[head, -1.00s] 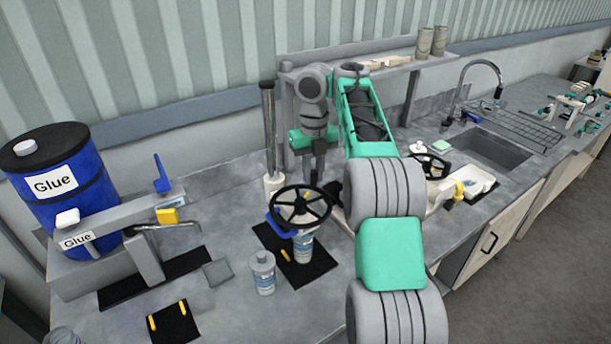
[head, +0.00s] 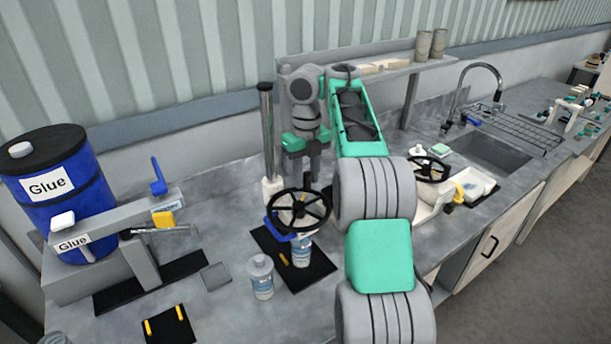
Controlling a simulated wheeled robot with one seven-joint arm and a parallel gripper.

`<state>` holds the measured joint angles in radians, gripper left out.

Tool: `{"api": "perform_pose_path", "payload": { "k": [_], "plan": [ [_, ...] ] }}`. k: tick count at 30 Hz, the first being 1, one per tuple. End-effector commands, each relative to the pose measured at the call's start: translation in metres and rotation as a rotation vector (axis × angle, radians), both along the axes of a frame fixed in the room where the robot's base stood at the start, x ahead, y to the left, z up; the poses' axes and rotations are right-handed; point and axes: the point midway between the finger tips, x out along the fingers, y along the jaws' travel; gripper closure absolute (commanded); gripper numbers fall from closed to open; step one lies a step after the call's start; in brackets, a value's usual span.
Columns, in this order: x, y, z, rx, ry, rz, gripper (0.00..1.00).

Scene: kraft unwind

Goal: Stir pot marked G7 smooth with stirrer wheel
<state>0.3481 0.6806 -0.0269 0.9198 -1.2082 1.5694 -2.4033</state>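The black stirrer wheel (head: 327,212) is mounted on a stand with a blue part at its left. A pot with a white and blue label (head: 302,252) stands directly below the wheel on a black mat (head: 318,268). Its marking is too small to read. A second, capped pot (head: 261,279) stands in front and to the left, beside the mat. My gripper (head: 313,180) points down at the far rim of the wheel. Its fingertips are near or behind the rim; I cannot tell whether they touch or grip it.
A blue glue drum (head: 48,195) and a dispenser with a tap (head: 165,228) stand at the left. A second black wheel (head: 428,169) is right of my arm, near the sink (head: 490,155). A shelf (head: 400,70) runs behind my gripper. A grey post (head: 267,135) rises beside it.

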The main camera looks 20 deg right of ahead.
Motion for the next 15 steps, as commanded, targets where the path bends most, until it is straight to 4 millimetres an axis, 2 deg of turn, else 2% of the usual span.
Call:
{"api": "perform_pose_path", "payload": {
  "k": [3, 11, 15],
  "plan": [
    [0.000, -0.001, 0.001, -0.001, -0.001, -0.002, 0.58],
    [0.000, 0.000, 0.003, -0.002, -0.002, -0.001, 0.58],
    [0.000, 0.000, 0.025, -0.002, -0.002, -0.001, 0.58]
  ]
}}
